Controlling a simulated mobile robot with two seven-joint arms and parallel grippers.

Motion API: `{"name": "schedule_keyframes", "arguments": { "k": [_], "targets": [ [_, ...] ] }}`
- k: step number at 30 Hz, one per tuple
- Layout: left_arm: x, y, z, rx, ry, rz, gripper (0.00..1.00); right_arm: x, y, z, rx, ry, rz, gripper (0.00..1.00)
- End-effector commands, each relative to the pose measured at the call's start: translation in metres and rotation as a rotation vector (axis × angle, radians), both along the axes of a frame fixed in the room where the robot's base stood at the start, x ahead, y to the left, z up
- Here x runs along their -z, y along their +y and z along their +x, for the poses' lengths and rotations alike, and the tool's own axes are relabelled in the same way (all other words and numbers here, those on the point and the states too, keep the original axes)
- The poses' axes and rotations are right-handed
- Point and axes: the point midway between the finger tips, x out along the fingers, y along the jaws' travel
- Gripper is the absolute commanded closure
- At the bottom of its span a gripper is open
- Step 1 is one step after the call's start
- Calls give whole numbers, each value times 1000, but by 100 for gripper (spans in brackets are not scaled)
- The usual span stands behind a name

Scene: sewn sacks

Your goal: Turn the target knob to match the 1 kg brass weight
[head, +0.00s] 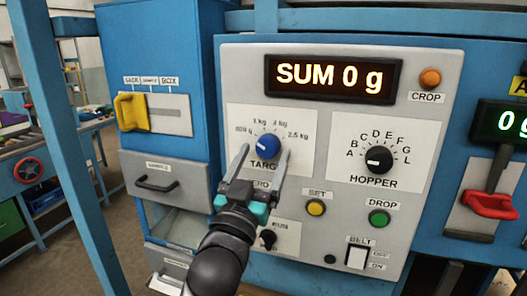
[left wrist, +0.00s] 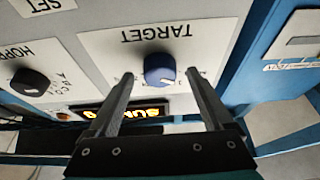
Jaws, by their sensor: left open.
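The blue TARGET knob (head: 268,146) sits on a white plate with labels including 1 kg, 2 kg and 2.5 kg around it. In the left wrist view the knob (left wrist: 159,69) appears upside down, with a pale mark on its side away from the word TARGET. I cannot tell exactly which label it points at. My left gripper (head: 265,150) is open, one finger on each side of the knob; its fingers (left wrist: 160,75) frame it in the wrist view. Contact is not clear. No brass weight is visible. My right gripper is out of view.
The display (head: 333,78) reads SUM 0 g. The black HOPPER knob (head: 379,160) is to the right. Below are a yellow button (head: 316,207), a green DROP button (head: 379,219) and a BELT switch (head: 357,256). A yellow handle (head: 131,112) is left, a red lever (head: 490,205) right.

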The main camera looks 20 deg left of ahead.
Motion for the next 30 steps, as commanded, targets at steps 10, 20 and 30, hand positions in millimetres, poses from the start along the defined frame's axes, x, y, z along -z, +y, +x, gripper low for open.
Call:
{"name": "schedule_keyframes", "arguments": {
  "k": [10,20,30],
  "targets": [
    [-3,0,7,0,0,0,15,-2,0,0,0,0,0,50],
    [-3,0,7,0,0,0,43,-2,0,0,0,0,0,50],
    [-3,0,7,0,0,0,82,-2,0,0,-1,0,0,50]
  ]
}}
